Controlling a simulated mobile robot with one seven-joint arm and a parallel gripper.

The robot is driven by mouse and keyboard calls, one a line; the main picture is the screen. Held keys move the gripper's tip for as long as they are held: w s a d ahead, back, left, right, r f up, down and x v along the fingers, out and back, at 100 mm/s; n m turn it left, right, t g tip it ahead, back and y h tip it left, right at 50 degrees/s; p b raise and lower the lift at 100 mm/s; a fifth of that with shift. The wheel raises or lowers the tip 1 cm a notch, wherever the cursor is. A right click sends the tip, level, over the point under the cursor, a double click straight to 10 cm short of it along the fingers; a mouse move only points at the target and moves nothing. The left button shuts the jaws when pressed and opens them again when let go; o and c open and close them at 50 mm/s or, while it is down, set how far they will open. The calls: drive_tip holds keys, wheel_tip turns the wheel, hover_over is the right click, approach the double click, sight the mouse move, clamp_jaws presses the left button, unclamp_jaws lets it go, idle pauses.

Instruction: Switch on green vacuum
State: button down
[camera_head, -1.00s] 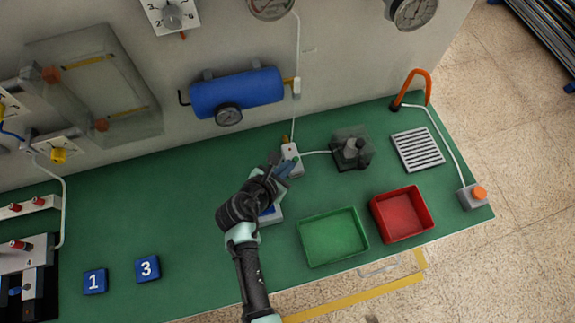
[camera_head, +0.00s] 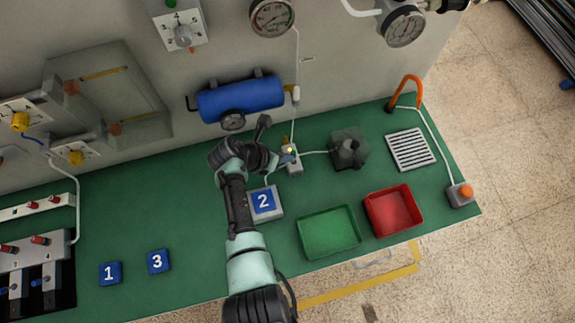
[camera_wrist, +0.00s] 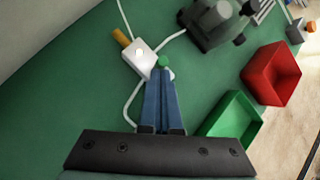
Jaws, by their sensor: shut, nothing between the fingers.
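A small white switch box (camera_head: 295,168) stands on the green bench beside the wall, with a brass-coloured fitting at its back.
A dark pump-like unit (camera_head: 349,149) stands right of the box, joined by a white hose. A green tray (camera_head: 329,232), a red tray (camera_head: 394,210) and a blue "2" block (camera_head: 263,201) lie nearer. A blue tank (camera_head: 240,98) hangs on the wall above.

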idle(0.3)
drive_tip(key=shift+r+p, duration=0.8)
drive_tip(key=shift+p, duration=0.1)
drive_tip(key=s+a+f+p+v, duration=0.1)
drive_tip(key=p+v, duration=0.1)
drive_tip(key=v, duration=1.1)
drive_tip(key=shift+f, duration=0.2)
drive_tip(key=shift+a, duration=0.15)
